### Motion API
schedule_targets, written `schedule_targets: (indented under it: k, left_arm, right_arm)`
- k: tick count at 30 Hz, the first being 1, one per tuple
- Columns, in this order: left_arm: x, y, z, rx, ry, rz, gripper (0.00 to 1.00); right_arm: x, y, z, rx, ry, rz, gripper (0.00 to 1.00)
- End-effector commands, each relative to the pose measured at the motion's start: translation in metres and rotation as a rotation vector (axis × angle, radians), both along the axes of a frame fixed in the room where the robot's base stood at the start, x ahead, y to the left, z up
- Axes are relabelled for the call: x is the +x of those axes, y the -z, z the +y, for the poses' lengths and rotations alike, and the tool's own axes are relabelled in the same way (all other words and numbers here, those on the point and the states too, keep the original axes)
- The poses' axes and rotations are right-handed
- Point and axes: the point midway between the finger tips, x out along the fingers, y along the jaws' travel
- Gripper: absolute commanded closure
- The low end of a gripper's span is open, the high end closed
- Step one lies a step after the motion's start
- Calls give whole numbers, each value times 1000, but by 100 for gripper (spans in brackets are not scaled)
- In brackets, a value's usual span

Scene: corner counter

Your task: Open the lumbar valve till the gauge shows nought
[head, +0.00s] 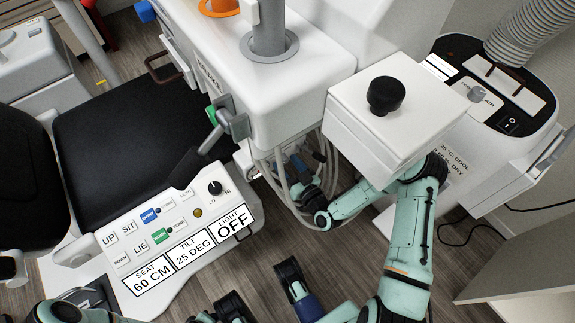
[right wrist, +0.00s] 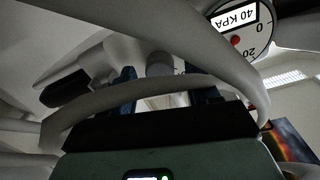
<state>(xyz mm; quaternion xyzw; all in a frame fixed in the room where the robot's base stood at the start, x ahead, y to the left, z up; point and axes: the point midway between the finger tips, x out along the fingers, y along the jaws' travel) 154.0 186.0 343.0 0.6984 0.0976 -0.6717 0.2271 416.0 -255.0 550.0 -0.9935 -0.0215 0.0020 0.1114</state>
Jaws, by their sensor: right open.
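My right gripper (head: 306,172) reaches in among the hanging hoses below the white dental unit, partly hidden by them in the head view. In the right wrist view my right gripper (right wrist: 165,88) is open, its two dark blue fingers apart. A grey rounded knob-like part (right wrist: 160,64), possibly the lumbar valve, shows beyond and between the fingers; I cannot tell if they touch it. A round gauge (right wrist: 243,38) at the upper right carries the label 40 KPA; its needle is not clear. Dark parts of my left gripper (head: 290,278) show at the bottom of the head view; its jaw state is unclear.
Pale hoses (right wrist: 150,88) cross close in front of the right fingers. A white box with a black knob (head: 385,95) stands over my right forearm. The chair's control panel (head: 170,225) is at the left, below the black seat (head: 120,125). A machine (head: 490,90) stands at the right.

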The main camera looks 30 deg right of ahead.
Motion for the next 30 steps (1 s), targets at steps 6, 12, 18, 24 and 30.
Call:
schedule_targets:
  k: [6, 12, 18, 24, 30]
  left_arm:
    - [-2, 1, 0, 0, -1, 5, 57]
    - [-2, 1, 0, 0, 0, 5, 57]
    - [-1, 0, 0, 0, 0, 5, 57]
    - [2, -3, 0, 1, 1, -8, 57]
    - [13, -13, -2, 2, 3, -45, 57]
  right_arm:
    - [2, 0, 0, 1, -1, 1, 40]
    - [2, 0, 0, 1, -1, 1, 79]
    - [2, 0, 0, 2, -1, 1, 96]
    - [1, 0, 1, 37, -1, 5, 96]
    - [1, -1, 0, 140, -1, 13, 96]
